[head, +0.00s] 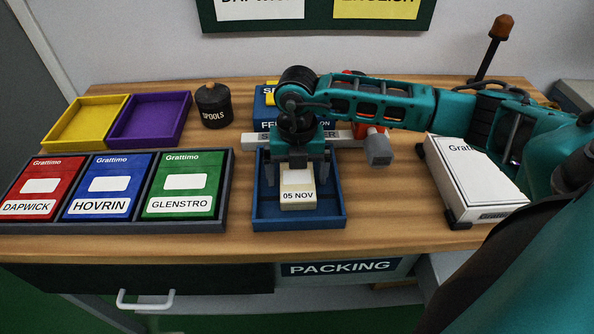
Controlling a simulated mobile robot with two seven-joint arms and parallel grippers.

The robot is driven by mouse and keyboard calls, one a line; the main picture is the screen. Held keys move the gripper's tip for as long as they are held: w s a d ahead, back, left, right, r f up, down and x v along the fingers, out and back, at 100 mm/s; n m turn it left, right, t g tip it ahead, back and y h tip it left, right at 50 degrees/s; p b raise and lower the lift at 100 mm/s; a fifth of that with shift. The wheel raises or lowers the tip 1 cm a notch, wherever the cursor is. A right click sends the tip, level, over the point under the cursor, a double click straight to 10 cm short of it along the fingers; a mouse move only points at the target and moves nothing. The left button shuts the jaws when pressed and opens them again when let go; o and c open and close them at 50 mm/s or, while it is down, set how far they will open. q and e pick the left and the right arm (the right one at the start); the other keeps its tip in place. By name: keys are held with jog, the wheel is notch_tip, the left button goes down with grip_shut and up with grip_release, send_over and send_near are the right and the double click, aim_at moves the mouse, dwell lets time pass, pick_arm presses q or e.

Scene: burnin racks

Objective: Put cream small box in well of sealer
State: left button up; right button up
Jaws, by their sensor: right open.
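The cream small box (298,198), labelled "05 NOV", is inside the outline of a blue open tray (333,215), which looks like the well of the sealer. The sealer's pale bar (345,140) crosses behind it, with a red and grey part at its right end. My right gripper (298,180) points down over the box, with its open fingers on either side of it. The gripper hides the back of the box and much of the well. Whether the fingers touch the box cannot be told. My left gripper is not in view.
Red, blue and green labelled boxes (108,185) stand in a dark rack at left. Yellow (85,122) and purple (150,119) trays and a black "SPOOLS" pot (213,105) are behind. A white box (475,180) is at right. Bare wood lies between the well and the white box.

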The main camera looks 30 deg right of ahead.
aim_at(297, 176)
jog(key=shift+r, duration=0.35)
notch_tip(297, 176, up, 12)
jog(key=shift+f+p, duration=0.15)
jog(key=shift+p, duration=0.25)
dwell(0.3)
